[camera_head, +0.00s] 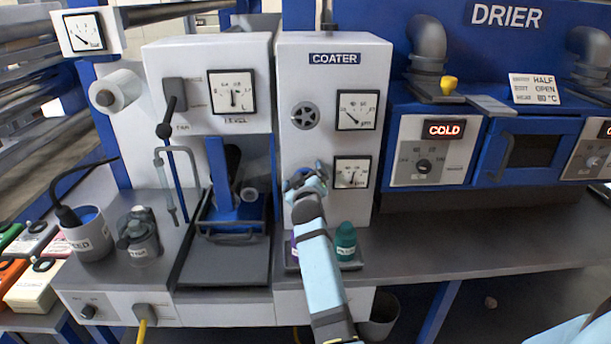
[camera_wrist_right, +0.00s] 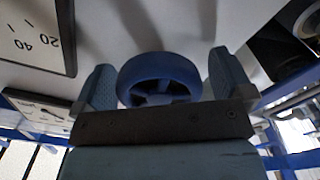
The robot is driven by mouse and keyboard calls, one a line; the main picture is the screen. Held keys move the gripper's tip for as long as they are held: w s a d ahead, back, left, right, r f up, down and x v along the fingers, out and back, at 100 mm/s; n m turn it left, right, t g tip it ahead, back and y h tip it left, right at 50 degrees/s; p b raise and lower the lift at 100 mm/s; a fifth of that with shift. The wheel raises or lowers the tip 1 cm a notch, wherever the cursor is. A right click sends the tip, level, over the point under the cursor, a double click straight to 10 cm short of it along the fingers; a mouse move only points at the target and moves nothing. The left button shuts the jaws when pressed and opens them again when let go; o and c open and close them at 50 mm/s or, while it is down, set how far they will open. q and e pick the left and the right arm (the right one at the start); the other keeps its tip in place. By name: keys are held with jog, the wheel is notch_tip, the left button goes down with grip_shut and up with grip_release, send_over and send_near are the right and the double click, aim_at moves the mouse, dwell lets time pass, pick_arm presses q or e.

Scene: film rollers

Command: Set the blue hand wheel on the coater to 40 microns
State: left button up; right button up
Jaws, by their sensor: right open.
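The white coater (camera_head: 335,58) stands in the middle of the head view. Its blue hand wheel (camera_wrist_right: 160,75) shows between my right gripper's two fingers in the right wrist view, with a gap on each side. In the head view the wheel (camera_head: 292,183) is mostly hidden by my right gripper (camera_head: 307,182), which is open in front of it. A square dial (camera_head: 351,172) sits right of this wheel, and another dial (camera_head: 357,110) sits above. Their needle readings are too small to tell. A dial face marked 20 and 40 (camera_wrist_right: 35,35) shows upside down in the wrist view. My left gripper is not in view.
A grey hand wheel (camera_head: 305,115) sits above the blue one. A teal bottle (camera_head: 345,241) stands on the bench just right of my right arm. A lever (camera_head: 166,120) and a feed pot (camera_head: 88,238) are left. The bench below the drier is clear.

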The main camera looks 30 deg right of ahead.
jog(key=shift+a+r, duration=0.1)
jog(key=shift+c, duration=0.5)
jog(key=c, duration=0.8)
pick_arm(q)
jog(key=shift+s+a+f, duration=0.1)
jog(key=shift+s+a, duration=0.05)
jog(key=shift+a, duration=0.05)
pick_arm(e)
jog(key=shift+c, duration=0.2)
